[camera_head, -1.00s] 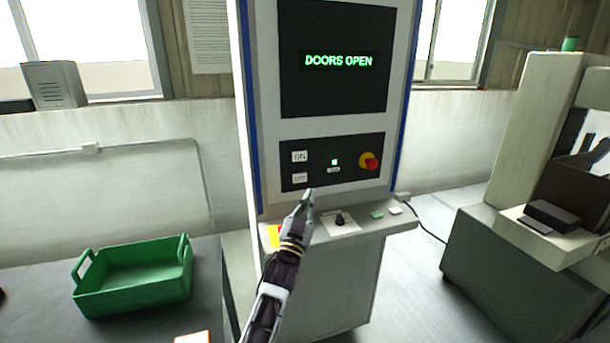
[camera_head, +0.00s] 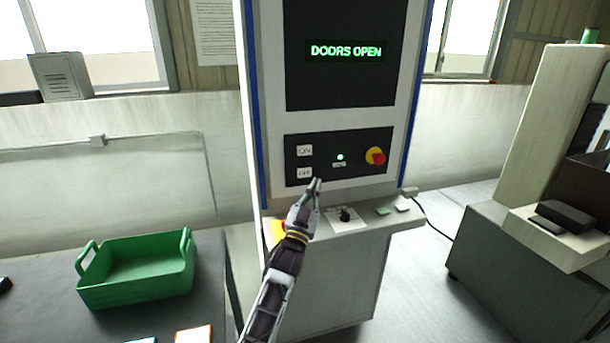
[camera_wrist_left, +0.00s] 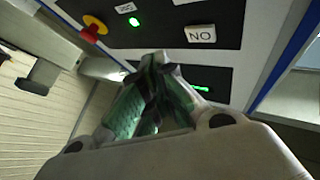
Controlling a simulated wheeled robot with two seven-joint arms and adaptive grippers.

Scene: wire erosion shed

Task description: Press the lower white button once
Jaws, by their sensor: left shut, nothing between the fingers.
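The lower white button (camera_head: 304,172), marked OFF, sits on the dark control panel of the machine in the head view. The upper white button (camera_head: 304,150), marked ON, is right above it and also shows upside down in the left wrist view (camera_wrist_left: 200,34). The lower button is not seen in the wrist view. My left gripper (camera_head: 316,184) is shut and empty. In the head view its tips appear just below and right of the lower button; contact cannot be told. My right gripper is not in view.
A red emergency knob (camera_head: 376,156) and a lit green lamp (camera_head: 340,157) are on the same panel. A ledge below carries a black selector (camera_head: 345,214) and small green and white buttons. A green crate (camera_head: 137,292) stands on the table at left.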

